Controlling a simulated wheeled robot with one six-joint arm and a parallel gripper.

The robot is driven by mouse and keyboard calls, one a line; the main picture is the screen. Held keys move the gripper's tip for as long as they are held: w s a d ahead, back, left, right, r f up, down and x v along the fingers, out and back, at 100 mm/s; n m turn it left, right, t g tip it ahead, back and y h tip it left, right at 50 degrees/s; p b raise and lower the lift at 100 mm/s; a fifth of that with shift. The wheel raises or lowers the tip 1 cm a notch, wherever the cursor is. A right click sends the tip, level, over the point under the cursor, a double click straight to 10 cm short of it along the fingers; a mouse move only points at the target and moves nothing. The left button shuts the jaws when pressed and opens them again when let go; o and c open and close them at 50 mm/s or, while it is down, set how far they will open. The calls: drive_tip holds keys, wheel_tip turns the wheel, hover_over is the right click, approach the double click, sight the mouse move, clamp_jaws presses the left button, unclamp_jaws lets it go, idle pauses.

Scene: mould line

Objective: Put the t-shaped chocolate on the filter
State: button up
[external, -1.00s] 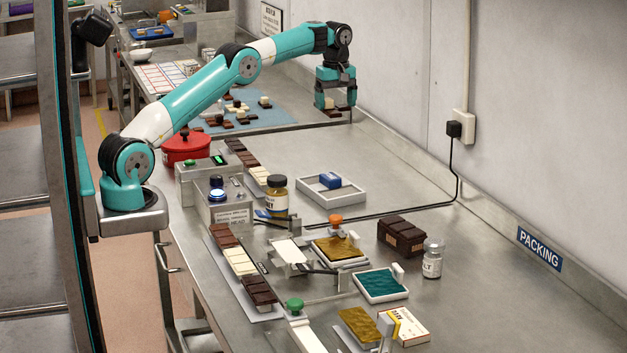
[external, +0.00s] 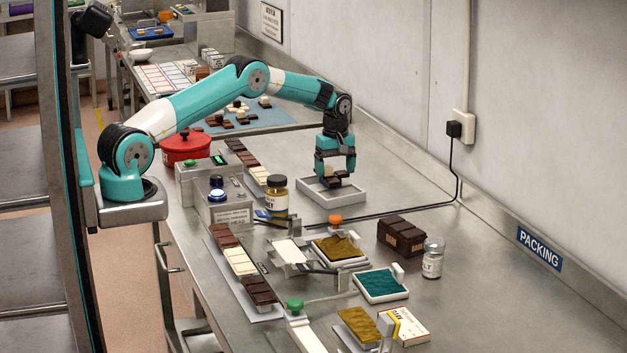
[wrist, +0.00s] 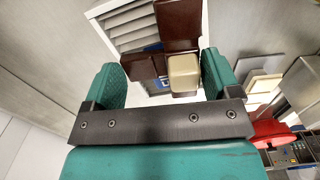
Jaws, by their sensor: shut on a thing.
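My gripper (external: 335,178) is shut on the t-shaped chocolate (external: 333,184), which is dark brown with one cream square. In the wrist view the chocolate (wrist: 180,24) sits between the two teal fingers of my gripper (wrist: 162,76). I see a long dark arm pointing away, a dark piece at left and the cream square in the middle. Below it is a white slatted frame (wrist: 128,28), apparently the filter, with bits of a blue block (wrist: 155,86) showing. In the external view my gripper is over this white frame (external: 351,197) and hides the block; the height gap is unclear.
A jar with a dark lid (external: 277,197) and a black cable (external: 400,212) lie near the frame. Dark chocolate blocks (external: 400,236), a glass jar (external: 432,258) and a teal pad (external: 381,284) stand nearer the camera. Bare table lies right of the frame.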

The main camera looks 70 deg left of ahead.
sight(335, 174)
drive_tip(key=shift+f, duration=0.25)
drive_tip(key=shift+f, duration=0.1)
drive_tip(key=o, duration=0.9)
drive_tip(key=shift+o, duration=0.2)
wheel_tip(335, 174, up, 12)
drive_tip(key=r+b, duration=0.1)
drive_tip(key=b, duration=0.2)
drive_tip(key=s+d+r+m+y, duration=0.1)
drive_tip(key=s+d+r+m, duration=0.15)
drive_tip(key=s+r, duration=0.55)
drive_tip(key=s+d+f+m+y, duration=0.1)
drive_tip(key=s+m, duration=0.3)
drive_tip(key=s, duration=1.3)
drive_tip(key=s+d+f+m+y, duration=0.1)
drive_tip(key=s+m, duration=0.3)
drive_tip(key=s, duration=1.2)
drive_tip(key=shift+s+d+y, duration=0.4)
drive_tip(key=shift+d+y, duration=0.2)
drive_tip(key=shift+d, duration=0.1)
drive_tip(key=shift+m, duration=0.25)
